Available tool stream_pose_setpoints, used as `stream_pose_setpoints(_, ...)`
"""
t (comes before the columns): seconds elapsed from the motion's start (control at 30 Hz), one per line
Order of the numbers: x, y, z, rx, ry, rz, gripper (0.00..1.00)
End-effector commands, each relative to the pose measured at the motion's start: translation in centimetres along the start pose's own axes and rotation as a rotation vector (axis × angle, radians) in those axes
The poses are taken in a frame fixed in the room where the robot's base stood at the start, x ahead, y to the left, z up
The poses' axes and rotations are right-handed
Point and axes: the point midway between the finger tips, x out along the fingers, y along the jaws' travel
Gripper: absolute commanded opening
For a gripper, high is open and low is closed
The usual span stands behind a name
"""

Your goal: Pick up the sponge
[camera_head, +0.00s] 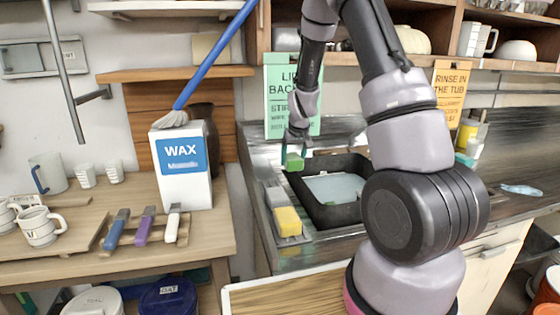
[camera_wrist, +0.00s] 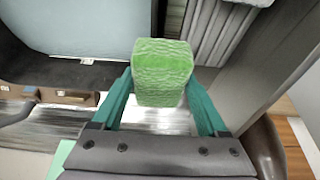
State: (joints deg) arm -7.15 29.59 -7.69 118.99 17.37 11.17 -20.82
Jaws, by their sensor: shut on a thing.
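In the wrist view my gripper's teal fingers (camera_wrist: 160,100) press on both sides of the sponge (camera_wrist: 163,72), which has a rough, wavy face. The sponge looks held in the air; its exact height above what lies below is hard to tell.
The black tub (camera_head: 325,217) holds pale water. A narrow tray (camera_head: 297,240) beside it carries a yellow block (camera_head: 288,221) and a grey one. A WAX box (camera_head: 183,190), mugs and coloured-handled tools stand on the left wooden table (camera_head: 150,250). Signs hang behind.

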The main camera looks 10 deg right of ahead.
Motion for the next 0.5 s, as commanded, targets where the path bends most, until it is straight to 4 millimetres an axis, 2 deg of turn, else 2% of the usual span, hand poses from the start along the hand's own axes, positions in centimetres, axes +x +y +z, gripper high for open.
stream_pose_setpoints(0.03, 0.0, 1.3, 0.0, 0.007, 0.0, 0.001, 0.24)
stream_pose_setpoints(0.2, 0.0, 4.5, 0.0, 0.005, 0.0, 0.001, 0.24)
stream_pose_setpoints(0.5, 0.0, 9.2, 0.0, 0.004, 0.0, 0.001, 0.24)
